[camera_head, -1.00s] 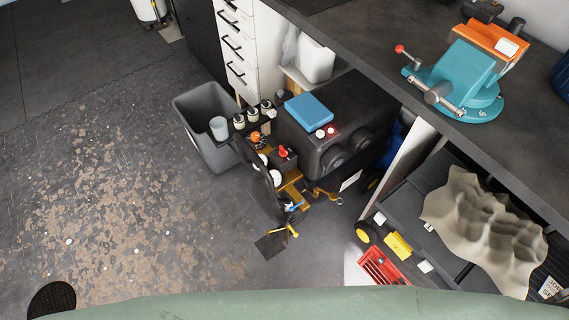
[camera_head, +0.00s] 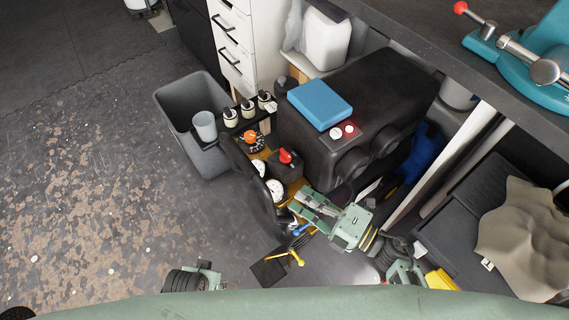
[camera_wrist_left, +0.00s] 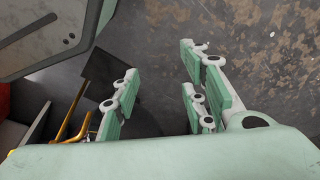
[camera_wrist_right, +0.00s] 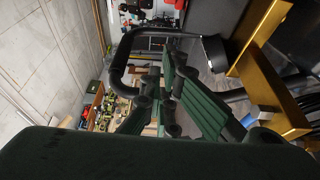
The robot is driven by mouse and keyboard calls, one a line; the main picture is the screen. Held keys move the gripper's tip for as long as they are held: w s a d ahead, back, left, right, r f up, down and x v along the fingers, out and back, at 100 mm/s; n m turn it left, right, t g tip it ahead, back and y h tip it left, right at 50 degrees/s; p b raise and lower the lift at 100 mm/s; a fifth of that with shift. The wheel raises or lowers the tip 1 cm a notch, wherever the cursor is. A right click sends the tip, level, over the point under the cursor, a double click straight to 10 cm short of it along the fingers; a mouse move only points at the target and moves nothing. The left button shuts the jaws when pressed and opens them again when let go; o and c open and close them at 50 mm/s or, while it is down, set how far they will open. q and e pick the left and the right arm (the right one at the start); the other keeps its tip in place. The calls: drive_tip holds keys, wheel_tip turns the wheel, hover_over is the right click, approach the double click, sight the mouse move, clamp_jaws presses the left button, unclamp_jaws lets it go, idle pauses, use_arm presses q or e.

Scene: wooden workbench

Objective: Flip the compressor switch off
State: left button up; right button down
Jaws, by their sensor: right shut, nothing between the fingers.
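The black compressor (camera_head: 340,115) stands under the workbench. A red switch (camera_head: 286,156) sits on a small dark box at its front, beside an orange knob (camera_head: 249,138) and two white gauges (camera_head: 276,190). My right gripper (camera_head: 300,205) is shut and empty, just below and right of the switch in the head view, apart from it. It also shows in the right wrist view (camera_wrist_right: 165,90), where I cannot make out the switch. My left gripper (camera_wrist_left: 158,85) is open and empty over the floor; in the head view it shows partly at the bottom (camera_head: 195,280).
A grey bin (camera_head: 170,110) stands left of the compressor. A blue box (camera_head: 320,103) lies on top of it. Yellow-handled parts (camera_head: 290,257) are near the right gripper. The workbench with a teal vise (camera_head: 545,50) overhangs at right. Floor at left is open.

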sight(286, 156)
drive_tip(key=x, duration=0.9)
drive_tip(key=shift+w+a+b, duration=0.2)
drive_tip(key=shift+a+b, duration=0.1)
drive_tip(key=shift+a, duration=0.05)
drive_tip(key=w+d, duration=0.1)
drive_tip(key=d, duration=0.1)
drive_tip(key=shift+w+d, duration=0.3)
drive_tip(key=shift+w, duration=0.1)
drive_tip(key=shift+w+d, duration=0.2)
drive_tip(key=shift+d, duration=0.1)
use_arm(q)
drive_tip(key=r, duration=0.3)
drive_tip(key=shift+w+d, duration=0.1)
drive_tip(key=shift+w, duration=0.1)
drive_tip(key=shift+w, duration=0.1)
use_arm(e)
drive_tip(key=shift+d, duration=0.1)
